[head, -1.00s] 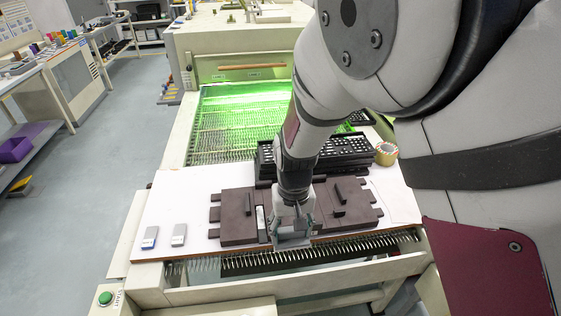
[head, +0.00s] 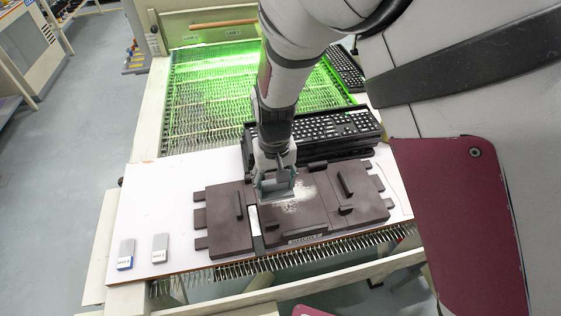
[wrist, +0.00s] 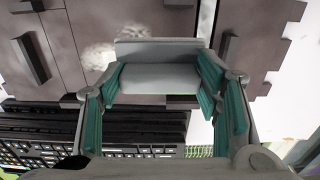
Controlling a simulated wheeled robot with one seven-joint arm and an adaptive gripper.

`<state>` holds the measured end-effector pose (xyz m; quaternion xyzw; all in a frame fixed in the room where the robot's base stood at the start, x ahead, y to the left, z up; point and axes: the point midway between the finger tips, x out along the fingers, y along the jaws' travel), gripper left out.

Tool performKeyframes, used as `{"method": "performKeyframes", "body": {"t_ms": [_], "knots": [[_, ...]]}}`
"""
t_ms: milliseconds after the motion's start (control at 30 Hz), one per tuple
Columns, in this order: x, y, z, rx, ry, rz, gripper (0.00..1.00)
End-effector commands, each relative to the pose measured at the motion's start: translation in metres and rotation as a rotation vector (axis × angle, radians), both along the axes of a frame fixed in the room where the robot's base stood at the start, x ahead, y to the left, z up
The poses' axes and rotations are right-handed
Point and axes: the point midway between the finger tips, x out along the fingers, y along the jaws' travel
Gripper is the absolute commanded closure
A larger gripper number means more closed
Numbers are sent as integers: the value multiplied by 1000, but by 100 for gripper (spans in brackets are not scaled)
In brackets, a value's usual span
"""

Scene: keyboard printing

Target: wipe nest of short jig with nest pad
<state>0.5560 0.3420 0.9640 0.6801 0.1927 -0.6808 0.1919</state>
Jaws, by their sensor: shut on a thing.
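The brown short jig (head: 325,222) lies on the white board, with a label on its front edge; it also shows in the wrist view (wrist: 130,55). A whitish speckled patch (head: 296,197) marks its middle surface, and whitish smudges (wrist: 98,56) show in the wrist view. My gripper (head: 276,184) is over the back middle of the jig, shut on the grey nest pad (wrist: 158,77). The pad sits between the teal fingers, low over the jig; whether it touches the surface I cannot tell. My gripper hides part of the nest.
Black keyboards (head: 325,127) lie just behind the jig, close to my gripper. Two small grey blocks (head: 160,247) stand on the white board (head: 150,205) at left. A green-lit mesh conveyor (head: 215,90) lies behind. Raised bars (head: 346,184) stand on the jig.

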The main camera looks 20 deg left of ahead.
Motion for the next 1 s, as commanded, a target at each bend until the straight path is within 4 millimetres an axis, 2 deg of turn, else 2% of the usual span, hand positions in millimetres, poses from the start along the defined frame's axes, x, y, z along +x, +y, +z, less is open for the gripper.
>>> {"method": "performKeyframes", "body": {"t_ms": [33,200,500,1000], "knots": [[2,0,-9,-1,0,0,64],[2,0,-27,-1,1,-1,64],[2,0,-51,1,-1,-1,64],[1,0,-58,1,-1,-1,64]]}}
